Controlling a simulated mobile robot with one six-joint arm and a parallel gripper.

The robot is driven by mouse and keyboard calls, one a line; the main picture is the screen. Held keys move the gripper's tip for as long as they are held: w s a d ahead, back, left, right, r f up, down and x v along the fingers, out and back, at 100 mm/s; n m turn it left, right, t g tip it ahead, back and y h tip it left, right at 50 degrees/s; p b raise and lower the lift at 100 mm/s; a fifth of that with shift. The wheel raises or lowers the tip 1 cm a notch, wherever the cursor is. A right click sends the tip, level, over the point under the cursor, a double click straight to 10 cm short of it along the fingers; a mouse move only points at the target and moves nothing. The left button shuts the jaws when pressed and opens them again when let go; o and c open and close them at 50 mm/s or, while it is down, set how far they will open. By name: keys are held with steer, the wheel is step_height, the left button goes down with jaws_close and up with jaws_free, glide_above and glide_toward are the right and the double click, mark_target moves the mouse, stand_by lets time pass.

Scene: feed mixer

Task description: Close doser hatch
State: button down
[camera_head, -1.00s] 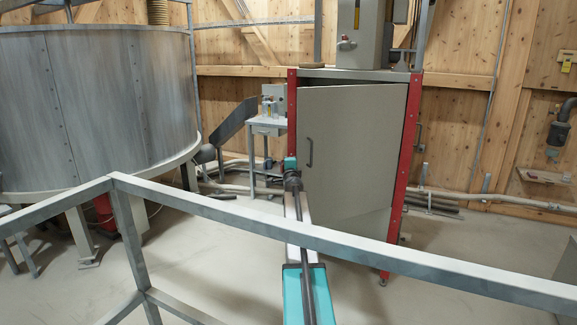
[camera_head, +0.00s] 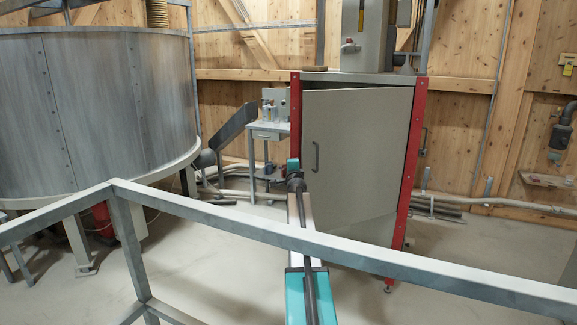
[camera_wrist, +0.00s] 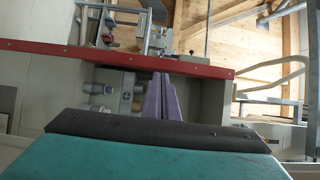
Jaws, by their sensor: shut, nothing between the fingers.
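The doser hatch (camera_head: 355,150) is a large beige-grey door panel with a dark handle (camera_head: 315,157) near its left edge. It sits between the red posts of a cabinet. A dark gap shows along its top and right edge, so it stands ajar. My gripper (camera_wrist: 164,97) shows as two purple fingers together, empty, in the wrist view. They are in front of an opening with grey cylindrical parts, beside a red post (camera_wrist: 100,54). In the head view my arm's end is at the cabinet's left post (camera_head: 296,115); the fingers are hidden there. I cannot tell whether they touch the hatch.
A large round mixer tank (camera_head: 95,110) stands at left. A small table (camera_head: 268,132) stands behind the cabinet's left side. Pale floor is open on the right.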

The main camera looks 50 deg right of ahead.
steer(key=shift+s, duration=0.1)
stand_by(0.5)
steer(key=s+a+p, duration=0.2)
steer(key=a+p, duration=0.2)
steer(key=a, duration=0.7)
steer(key=shift+a+p, duration=0.2)
steer(key=shift+p, duration=0.2)
stand_by(0.3)
